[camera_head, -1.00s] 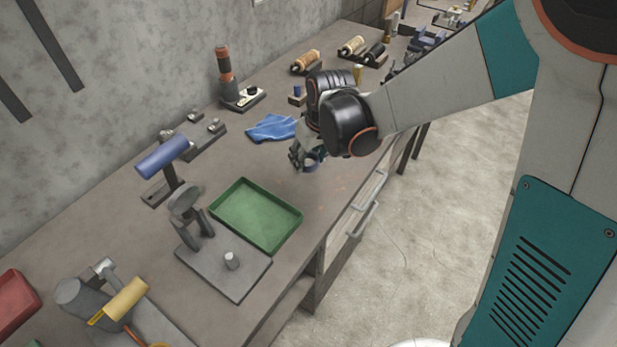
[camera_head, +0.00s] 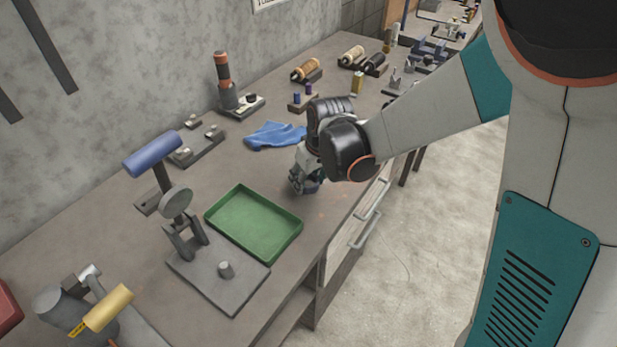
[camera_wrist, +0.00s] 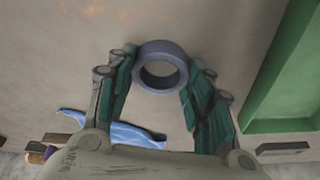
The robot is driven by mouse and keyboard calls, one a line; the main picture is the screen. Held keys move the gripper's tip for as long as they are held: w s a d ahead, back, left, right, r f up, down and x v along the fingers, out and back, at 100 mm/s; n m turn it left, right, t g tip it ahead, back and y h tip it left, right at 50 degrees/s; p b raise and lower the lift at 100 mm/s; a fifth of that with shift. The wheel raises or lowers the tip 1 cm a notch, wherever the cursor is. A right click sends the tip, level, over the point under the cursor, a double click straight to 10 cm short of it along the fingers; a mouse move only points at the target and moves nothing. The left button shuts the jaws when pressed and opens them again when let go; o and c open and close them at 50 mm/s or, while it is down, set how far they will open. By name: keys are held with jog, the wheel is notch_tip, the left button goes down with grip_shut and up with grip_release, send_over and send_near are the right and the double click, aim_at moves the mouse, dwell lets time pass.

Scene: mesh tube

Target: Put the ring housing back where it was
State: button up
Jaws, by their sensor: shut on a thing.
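The ring housing (camera_wrist: 160,50) is a short blue-grey ring with an open bore. In the wrist view it sits between the two teal-padded fingers of my gripper (camera_wrist: 160,82), which is shut on it. In the head view my gripper (camera_head: 302,184) is low over the bench, right of the green tray, and the ring (camera_head: 311,187) shows only as a small bluish patch under it. I cannot tell whether the ring touches the bench.
The green tray (camera_head: 296,240) lies left of my gripper. A blue cloth (camera_head: 272,135) lies behind it. A grey fixture plate (camera_head: 205,277) with a blue-handled press stands at the front left. Bench top (camera_head: 335,190) near the front edge is clear.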

jog(key=o, duration=1.4)
jog(key=p+v, duration=0.4)
jog(key=v, duration=0.8)
jog(key=shift+s+r+p, duration=0.1)
jog(key=shift+r+p, duration=0.05)
jog(key=shift+p, duration=0.2)
jog(key=shift+d, duration=0.1)
jog(key=s+d+r+m+t, duration=0.1)
jog(key=s+d+r+m, duration=0.1)
jog(key=s+d+r, duration=0.1)
jog(key=s+d+r+m+t+h, duration=0.1)
jog(key=s+d+r+m, duration=0.1)
jog(key=s+d, duration=0.4)
jog(key=s+d+r+m+t, duration=0.1)
jog(key=s+d+r+t, duration=0.1)
jog(key=s+d, duration=0.3)
jog(key=shift+s+d+r+m+h, duration=0.1)
jog(key=shift+s+r+m+h, duration=0.1)
jog(key=shift+s+r, duration=0.4)
jog(key=shift+s+r+m+h, duration=0.1)
jog(key=shift+s+r+m, duration=0.15)
jog(key=shift+s, duration=0.5)
